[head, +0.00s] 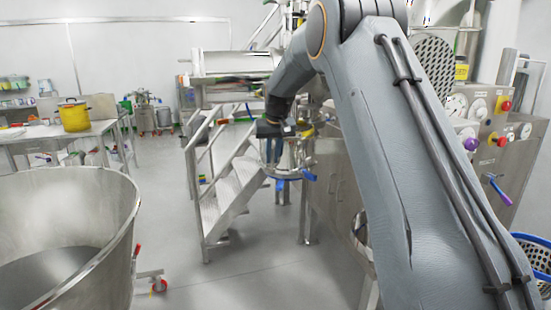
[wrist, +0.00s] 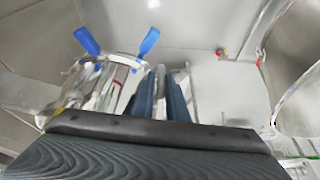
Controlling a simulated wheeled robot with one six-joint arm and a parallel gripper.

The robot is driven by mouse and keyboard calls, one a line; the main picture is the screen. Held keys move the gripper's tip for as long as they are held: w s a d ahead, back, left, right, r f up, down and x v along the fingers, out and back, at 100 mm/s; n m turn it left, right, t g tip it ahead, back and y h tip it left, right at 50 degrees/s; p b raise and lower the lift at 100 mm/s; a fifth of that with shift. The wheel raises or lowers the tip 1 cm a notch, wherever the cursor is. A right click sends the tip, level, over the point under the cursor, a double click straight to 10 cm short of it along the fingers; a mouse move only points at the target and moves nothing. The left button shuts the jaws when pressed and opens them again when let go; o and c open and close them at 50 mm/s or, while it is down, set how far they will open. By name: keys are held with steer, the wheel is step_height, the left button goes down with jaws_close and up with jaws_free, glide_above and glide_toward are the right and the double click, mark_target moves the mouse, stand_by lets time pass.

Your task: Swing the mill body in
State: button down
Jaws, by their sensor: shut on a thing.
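The mill body (head: 283,158) is a shiny metal assembly with blue clamp handles, beside the metal steps in the head view. In the wrist view the mill body (wrist: 98,92) is at the left, with two blue handles (wrist: 150,41) standing out from it. My gripper (head: 295,131) is at the upper part of the mill body. In the wrist view the two dark blue fingers of my gripper (wrist: 160,98) are closed about a narrow metal piece beside the body, apparently its handle. My arm and the gripper's housing hide part of the grip.
Metal steps with railings (head: 228,195) stand just left of the mill. A large open steel bowl (head: 105,255) is at front left. A control panel (head: 490,150) and a blue basket (head: 535,255) are at right.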

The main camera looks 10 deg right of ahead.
steer(key=shift+a, duration=0.1)
steer(key=c, duration=1.8)
jaws_free()
steer(key=shift+a, duration=0.1)
steer(key=shift+r, duration=0.1)
steer(key=shift+b+v, duration=1.3)
steer(key=shift+v, duration=2.55)
steer(key=shift+c, duration=0.5)
